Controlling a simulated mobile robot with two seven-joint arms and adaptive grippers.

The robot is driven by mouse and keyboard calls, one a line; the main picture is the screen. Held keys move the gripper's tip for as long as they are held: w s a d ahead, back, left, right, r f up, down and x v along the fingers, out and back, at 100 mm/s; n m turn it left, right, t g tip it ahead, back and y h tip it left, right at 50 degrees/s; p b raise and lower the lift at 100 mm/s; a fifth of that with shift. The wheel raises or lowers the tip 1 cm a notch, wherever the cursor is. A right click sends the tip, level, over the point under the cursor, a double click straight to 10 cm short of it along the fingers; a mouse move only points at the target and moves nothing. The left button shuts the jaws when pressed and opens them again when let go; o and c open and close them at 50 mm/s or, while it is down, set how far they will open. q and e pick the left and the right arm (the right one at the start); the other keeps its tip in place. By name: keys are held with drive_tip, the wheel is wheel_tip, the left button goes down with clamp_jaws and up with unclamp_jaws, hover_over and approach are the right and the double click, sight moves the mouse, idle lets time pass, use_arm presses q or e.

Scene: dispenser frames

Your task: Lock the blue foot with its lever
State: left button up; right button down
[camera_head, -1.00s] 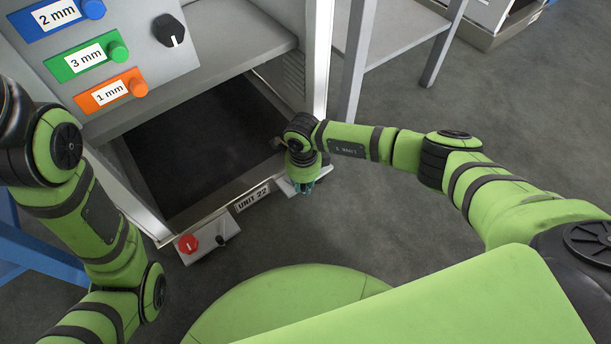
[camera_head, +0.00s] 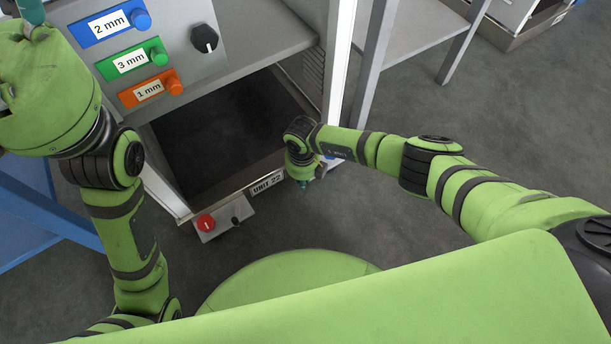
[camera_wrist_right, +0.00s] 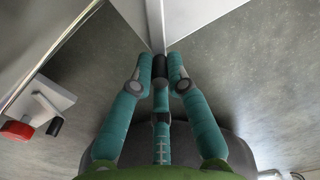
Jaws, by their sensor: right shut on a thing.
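The blue foot (camera_head: 331,160) is at the dispenser's right front corner, almost hidden behind my right gripper in the head view. Only a small pale and blue patch shows. My right gripper (camera_head: 304,186) points down in front of that corner. In the right wrist view its teal fingers (camera_wrist_right: 160,66) close together around a small dark thing, which looks like the black end of the lever (camera_wrist_right: 159,68). The lever's arm is hidden, so I cannot tell its angle. My left gripper (camera_head: 30,10) is at the top left edge, mostly cut off.
The red foot (camera_head: 206,223) with its black lever (camera_head: 236,221) is at the left front corner; its red knob shows in the right wrist view (camera_wrist_right: 17,130). The UNIT 22 label (camera_head: 267,182) sits between the corners. A grey table leg (camera_head: 372,80) stands at right.

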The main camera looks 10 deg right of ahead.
drive_tip(key=shift+a, duration=0.1)
idle(0.5)
drive_tip(key=c, duration=1.2)
unclamp_jaws()
wheel_tip(320, 180, up, 12)
